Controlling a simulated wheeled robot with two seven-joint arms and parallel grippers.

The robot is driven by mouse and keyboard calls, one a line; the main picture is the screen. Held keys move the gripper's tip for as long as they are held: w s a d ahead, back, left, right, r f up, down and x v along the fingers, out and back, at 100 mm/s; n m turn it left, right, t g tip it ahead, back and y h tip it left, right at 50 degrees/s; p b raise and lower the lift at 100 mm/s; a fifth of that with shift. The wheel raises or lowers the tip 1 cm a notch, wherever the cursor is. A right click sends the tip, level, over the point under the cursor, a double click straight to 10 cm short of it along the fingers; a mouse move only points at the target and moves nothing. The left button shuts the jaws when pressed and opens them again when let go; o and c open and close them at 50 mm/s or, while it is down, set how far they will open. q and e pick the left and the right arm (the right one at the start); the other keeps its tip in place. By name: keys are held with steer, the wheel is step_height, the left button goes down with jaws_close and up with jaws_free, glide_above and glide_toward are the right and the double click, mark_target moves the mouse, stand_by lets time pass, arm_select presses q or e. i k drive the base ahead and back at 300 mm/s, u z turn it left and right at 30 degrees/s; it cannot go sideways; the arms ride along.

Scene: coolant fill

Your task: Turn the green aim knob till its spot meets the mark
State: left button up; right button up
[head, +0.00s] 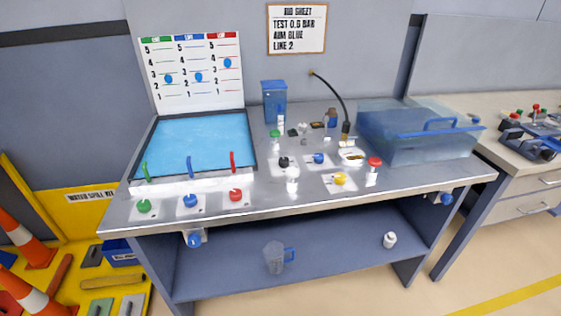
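The green aim knob (143,206) sits at the left front of the bench top, on a pale plate. The score board (190,104) stands behind the water tray, with green, blue and red columns and numbered lines 5 to 1. A blue round spot (168,78) lies in the green column, around line 3 or just below. Other spots lie in the blue column (198,77) and, higher, in the red column (227,62). A distinct mark is too small to tell. A green nozzle (146,171) stands at the tray's front left. Neither gripper is in view.
A blue knob (190,201) and red knob (236,195) stand right of the green one. The water tray's rim (250,150) is behind them. Small bottles, valves and a clear blue bin (415,135) fill the right. Orange cones (35,245) stand at floor left.

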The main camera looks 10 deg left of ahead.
mark_target(144, 206)
steer(key=u, duration=0.2)
steer(key=k, duration=1.1)
steer(key=u, duration=1.65)
steer(key=i, duration=0.5)
steer(key=u, duration=0.05)
